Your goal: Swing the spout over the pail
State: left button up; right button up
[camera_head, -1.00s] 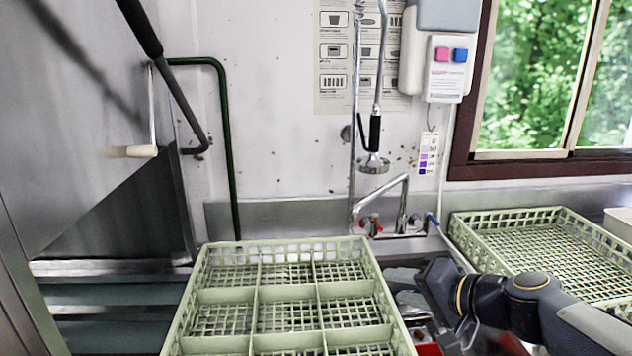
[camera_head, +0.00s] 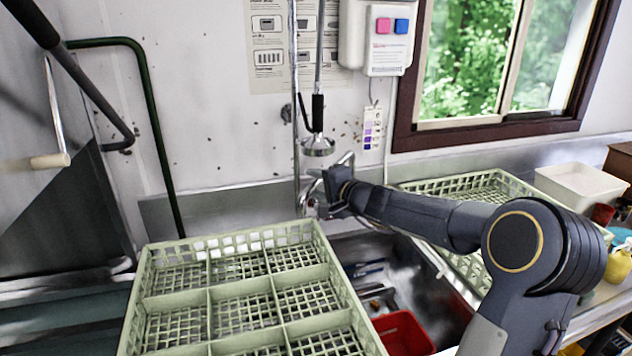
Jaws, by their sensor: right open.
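The tap's metal spout (camera_head: 344,160) stands at the back wall behind the sink. Its upper end shows just above my right gripper; much of the tap is hidden behind that gripper. My right gripper (camera_head: 314,192) is open in front of the tap, fingers toward the wall. I cannot tell whether it touches the spout or whether the spout lies between the fingers. A red pail (camera_head: 402,334) sits in the sink, partly cut off by the bottom edge, right of and nearer than the tap. My left gripper is out of view.
A pale green divided rack (camera_head: 318,240) stands left of the sink (camera_head: 425,292). Another rack (camera_head: 465,186) lies behind my right arm. A spray head (camera_head: 318,146) hangs above the tap. Utensils (camera_head: 377,293) lie in the sink. A white tub (camera_head: 580,184) stands right.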

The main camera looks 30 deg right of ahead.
jog(key=shift+w, duration=0.15)
grip_shut()
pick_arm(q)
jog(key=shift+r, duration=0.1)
